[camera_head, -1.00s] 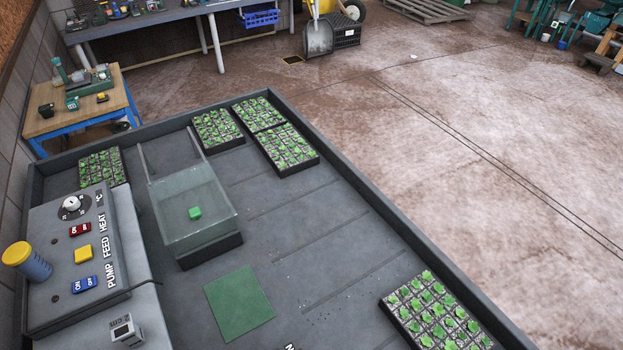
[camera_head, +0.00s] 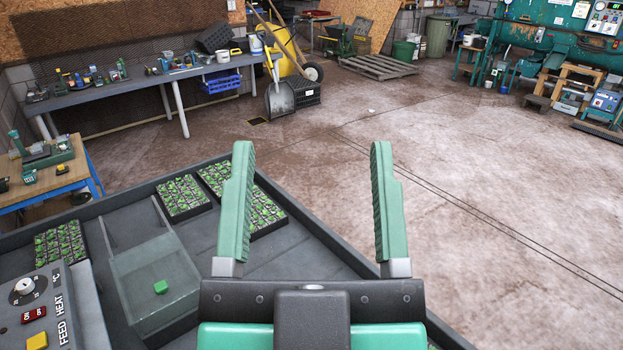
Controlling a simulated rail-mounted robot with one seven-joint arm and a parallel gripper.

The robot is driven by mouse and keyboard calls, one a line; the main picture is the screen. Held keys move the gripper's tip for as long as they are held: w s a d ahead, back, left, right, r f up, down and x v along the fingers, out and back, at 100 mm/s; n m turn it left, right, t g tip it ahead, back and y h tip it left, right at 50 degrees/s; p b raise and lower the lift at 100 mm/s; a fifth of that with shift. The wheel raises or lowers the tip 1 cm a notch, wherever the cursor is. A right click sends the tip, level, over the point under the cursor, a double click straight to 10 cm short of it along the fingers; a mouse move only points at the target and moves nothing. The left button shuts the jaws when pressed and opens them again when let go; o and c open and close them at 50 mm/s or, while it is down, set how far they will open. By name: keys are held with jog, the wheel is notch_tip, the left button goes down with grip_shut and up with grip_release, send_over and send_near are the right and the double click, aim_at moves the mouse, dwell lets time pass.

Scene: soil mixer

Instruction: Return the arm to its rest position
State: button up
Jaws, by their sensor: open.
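My gripper (camera_head: 312,165) is in the lower middle of the view, its two green fingers pointing up and spread wide apart. Nothing is between the fingers; only floor and part of the bench show through the gap. It appears in front of the dark bench tray (camera_head: 335,245) and hides much of it. A clear box (camera_head: 150,265) with a green cube (camera_head: 161,287) inside stands on the tray to the left of my gripper.
Seedling trays stand on the bench at left (camera_head: 60,246) and at the back (camera_head: 184,198). A control panel (camera_head: 40,305) with a knob and switches is at lower left. A workbench (camera_head: 140,90) and a wheelbarrow (camera_head: 290,55) stand behind. Open floor (camera_head: 480,180) lies to the right.

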notch_tip(320, 180, up, 25)
jog(key=p, duration=2.5)
jog(key=shift+a, duration=0.1)
